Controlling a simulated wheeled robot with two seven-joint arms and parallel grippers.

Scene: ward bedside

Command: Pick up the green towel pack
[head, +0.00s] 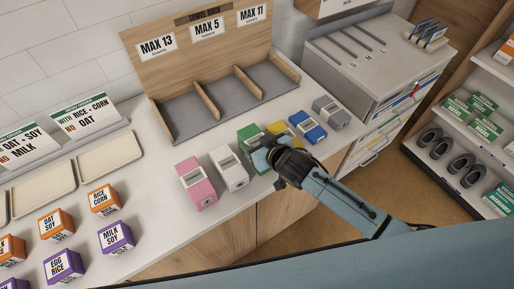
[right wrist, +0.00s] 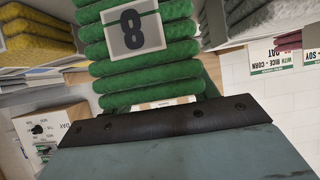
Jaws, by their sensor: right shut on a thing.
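The green towel pack (head: 246,134) is in the row of packs on the white counter, between the white pack and the yellow pack. My right gripper (head: 268,157) is at its near side and hides part of it. In the right wrist view the green towel pack (right wrist: 105,50) shows as stacked green folds with a grey label reading 8, close against the black gripper edge (right wrist: 155,120). My right gripper is shut on it. I cannot tell whether the pack is clear of the counter. My left gripper is not in view.
Pink (head: 196,184), white (head: 229,168), yellow (head: 279,130), blue (head: 308,125) and grey (head: 331,112) packs stand close by. A wooden towel rack (head: 205,62) with three empty bays, labelled MAX 13, MAX 5 and MAX 11, stands behind. Labelled boxes (head: 103,200) are at left.

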